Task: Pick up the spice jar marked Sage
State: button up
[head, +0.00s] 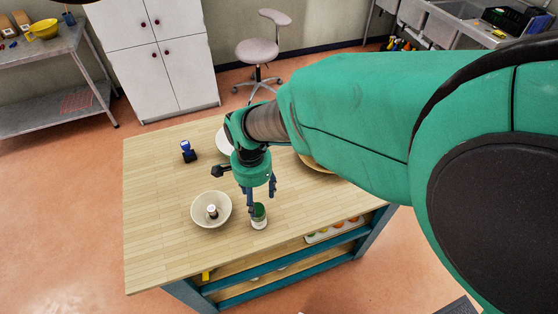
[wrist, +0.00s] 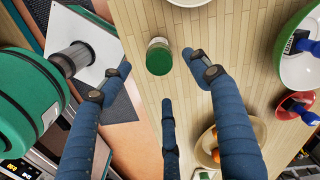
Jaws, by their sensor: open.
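A small jar with a green lid (head: 259,215) stands upright on the wooden table near its front edge. Its label is too small to read, so I cannot tell if it says Sage. In the wrist view the jar (wrist: 159,58) lies between the tips of my gripper fingers, slightly beyond them. My gripper (head: 262,199) is open, empty and pointing down just above and beside the jar, with its fingers apart in the wrist view (wrist: 160,76).
A blue object (head: 187,151) stands at the table's back left. A tan bowl (head: 318,165) and a white dish (head: 222,141) are partly hidden behind my arm. A tray of several coloured items (head: 338,230) sits below the tabletop. The table's left front is clear.

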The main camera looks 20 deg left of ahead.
aim_at(258, 208)
dwell(0.3)
jog(key=shift+f+b, duration=0.55)
jog(key=shift+f, duration=3.75)
jog(key=shift+f+b, duration=0.45)
jog(key=shift+f, duration=2.15)
jog(key=shift+s, duration=0.1)
jog(key=c, duration=1.4)
jog(key=shift+r, duration=0.1)
